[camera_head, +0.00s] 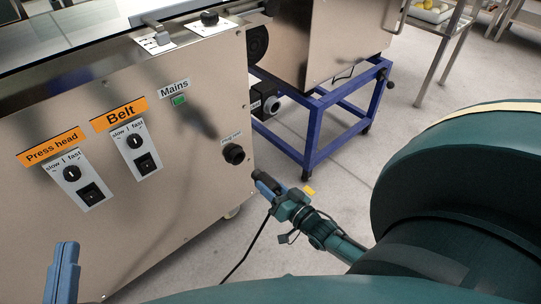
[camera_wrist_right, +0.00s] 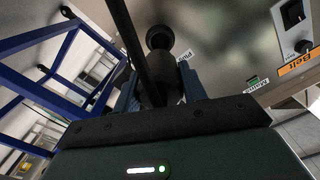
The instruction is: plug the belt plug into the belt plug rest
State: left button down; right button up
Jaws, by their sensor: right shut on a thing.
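The belt plug (camera_wrist_right: 150,88) is black and sits between the blue fingers of my right gripper (camera_wrist_right: 156,92), which is shut on it. The belt plug rest (camera_head: 234,153) is a round black socket low on the panel's right side. It also shows in the right wrist view (camera_wrist_right: 159,37), beyond the plug, with a gap appearing between them. My left gripper (camera_head: 63,272) is at the bottom left; its finger opening cannot be made out.
A black cable (camera_head: 252,244) hangs from the plug towards the floor; in the right wrist view it crosses in front. The panel (camera_head: 205,195) carries Press head and Belt switches and a green Mains switch (camera_head: 179,100). A blue frame (camera_head: 313,130) stands behind.

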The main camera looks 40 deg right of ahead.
aim_at(255, 173)
jog(key=shift+w, duration=0.15)
jog(key=shift+w+a+b, duration=0.15)
jog(key=shift+w+b, duration=0.25)
jog(key=shift+w, duration=1.05)
jog(key=shift+w+a+b, duration=0.1)
jog(key=shift+w+b, duration=0.3)
jog(key=shift+w, duration=1.05)
pick_arm(q)
jog(key=shift+w+a+r+m+t+h, duration=0.1)
jog(key=shift+w+r+m+t+h, duration=0.1)
jog(key=shift+r+m+h, duration=0.25)
jog(key=shift+w+r+m+t+h, duration=0.15)
jog(key=shift+r+m+t, duration=0.1)
jog(key=shift+r, duration=0.25)
jog(key=shift+f, duration=0.15)
pick_arm(e)
jog(key=shift+w, duration=0.2)
pick_arm(q)
jog(key=shift+f+b, duration=0.55)
pick_arm(e)
jog(key=shift+w+a, duration=0.15)
jog(key=shift+w, duration=1.4)
jog(key=o, duration=1.2)
